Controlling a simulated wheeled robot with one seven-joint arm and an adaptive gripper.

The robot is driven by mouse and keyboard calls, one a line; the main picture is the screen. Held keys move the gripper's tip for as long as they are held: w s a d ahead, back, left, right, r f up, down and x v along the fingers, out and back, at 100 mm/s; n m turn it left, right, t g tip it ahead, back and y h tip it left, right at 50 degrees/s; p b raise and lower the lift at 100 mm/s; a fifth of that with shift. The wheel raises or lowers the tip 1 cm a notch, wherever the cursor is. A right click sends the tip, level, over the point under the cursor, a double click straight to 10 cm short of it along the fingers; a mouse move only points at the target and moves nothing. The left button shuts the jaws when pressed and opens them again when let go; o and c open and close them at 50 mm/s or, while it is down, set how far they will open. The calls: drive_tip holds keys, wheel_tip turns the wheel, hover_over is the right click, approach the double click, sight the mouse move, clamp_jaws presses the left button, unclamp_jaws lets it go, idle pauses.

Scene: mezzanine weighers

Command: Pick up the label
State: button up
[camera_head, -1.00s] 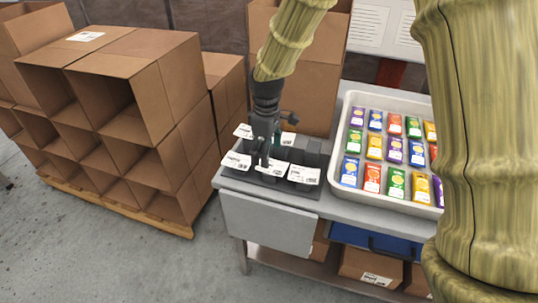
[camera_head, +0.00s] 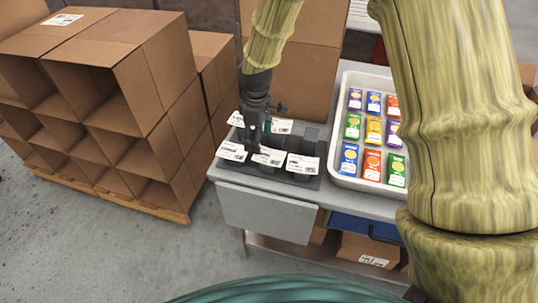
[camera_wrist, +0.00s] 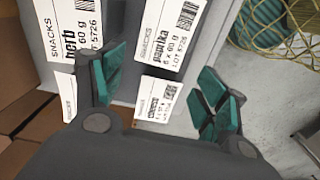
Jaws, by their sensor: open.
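Several white printed labels lie on a dark stepped holder (camera_head: 312,185) at the table's left end. In the head view they include a front left label (camera_head: 232,152), a front middle label (camera_head: 268,157) and a front right label (camera_head: 303,164); others lie behind. The wrist view shows a herb label (camera_wrist: 88,22), a paprika label (camera_wrist: 168,30) and a smaller label (camera_wrist: 157,100) between the fingers. My gripper (camera_head: 256,146) is open and empty above the holder. Its teal-padded fingers (camera_wrist: 160,90) stand apart in the wrist view. Which label is meant cannot be told.
A pale tray (camera_head: 340,178) of colourful packets stands right of the holder, partly hidden by my arm. A tall cardboard box (camera_head: 292,92) stands behind. Stacked open cartons (camera_head: 150,60) on a pallet are at left. Grey floor (camera_head: 110,245) in front of the pallet is clear.

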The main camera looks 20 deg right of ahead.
sight(269, 156)
drive_tip(key=shift+d+f+p, duration=0.1)
drive_tip(key=shift+f+p, duration=1.1)
drive_tip(key=shift+f, duration=1.4)
drive_tip(key=shift+f, duration=0.25)
drive_tip(key=shift+c, duration=0.2)
drive_tip(key=c, duration=0.4)
